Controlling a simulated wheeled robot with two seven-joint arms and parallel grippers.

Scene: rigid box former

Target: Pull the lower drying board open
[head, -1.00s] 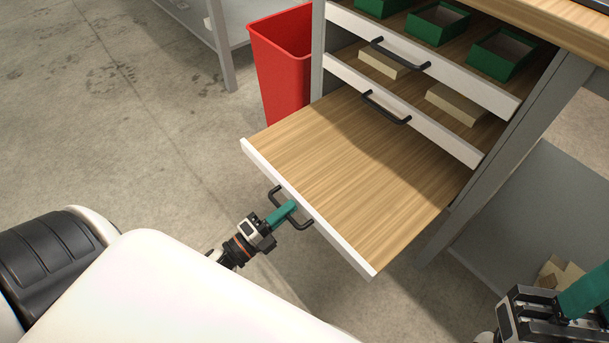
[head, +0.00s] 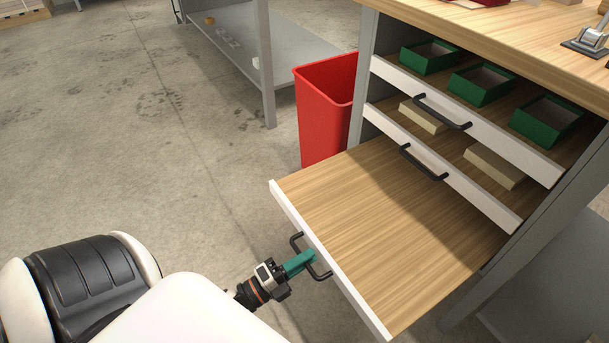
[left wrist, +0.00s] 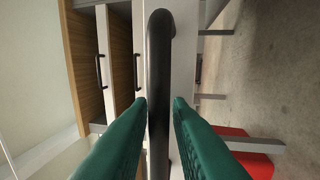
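The lower drying board (head: 375,215) is a wood-coloured board with a white front edge. It stands far out of the cabinet and is empty. Its black bar handle (head: 325,275) is on the front edge. My left gripper (head: 311,257) has its green fingers on that handle. In the left wrist view the handle (left wrist: 158,60) runs between the two fingertips (left wrist: 160,103), which lie close against both sides of it. My right gripper is not in view.
Two upper boards with black handles are further in: the top one (head: 405,80) holds green boxes (head: 483,84), the middle one (head: 390,115) pale blocks (head: 494,166). A red bin (head: 325,120) stands left of the cabinet. Floor before the board is clear.

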